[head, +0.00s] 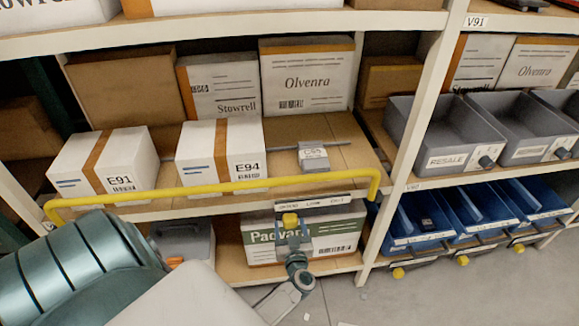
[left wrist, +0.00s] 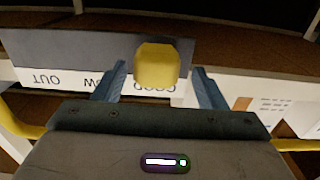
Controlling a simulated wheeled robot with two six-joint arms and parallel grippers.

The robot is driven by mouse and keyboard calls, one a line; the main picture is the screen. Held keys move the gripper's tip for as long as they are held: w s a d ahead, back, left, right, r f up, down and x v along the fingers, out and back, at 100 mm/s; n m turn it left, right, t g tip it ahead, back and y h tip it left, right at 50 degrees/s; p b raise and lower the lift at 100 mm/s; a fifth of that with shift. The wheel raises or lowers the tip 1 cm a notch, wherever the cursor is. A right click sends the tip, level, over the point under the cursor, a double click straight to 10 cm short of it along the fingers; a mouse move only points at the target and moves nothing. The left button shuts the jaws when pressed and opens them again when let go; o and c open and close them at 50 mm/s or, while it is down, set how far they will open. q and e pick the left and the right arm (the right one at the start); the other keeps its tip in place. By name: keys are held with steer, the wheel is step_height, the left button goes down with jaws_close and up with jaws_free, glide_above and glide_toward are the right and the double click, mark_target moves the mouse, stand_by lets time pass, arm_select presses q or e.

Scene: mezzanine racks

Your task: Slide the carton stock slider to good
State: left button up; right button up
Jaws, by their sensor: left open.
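The carton stock slider has a yellow knob (head: 290,219) in front of a pale label strip (head: 325,201) on the shelf's front edge. In the left wrist view the knob (left wrist: 157,65) shows large, and the strip's words OUT, LOW and GOOD appear upside down. The knob stands at the GOOD end, partly covering that word. My left gripper (head: 292,229) is open, with its two fingers (left wrist: 159,84) on either side of the knob. A gap shows between each finger and the knob. My right gripper is not in view.
A yellow bar (head: 215,188) runs along the shelf front just above the strip. Cartons E91 (head: 121,185) and E94 (head: 251,166) stand behind it. A Padvant carton (head: 330,236) sits on the shelf below. Blue bins (head: 415,240) are to the right.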

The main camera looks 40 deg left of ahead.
arm_select(q)
steer(key=b+v, duration=0.1)
steer(key=v, duration=0.9)
steer(key=shift+s, duration=0.25)
steer(key=shift+f, duration=0.15)
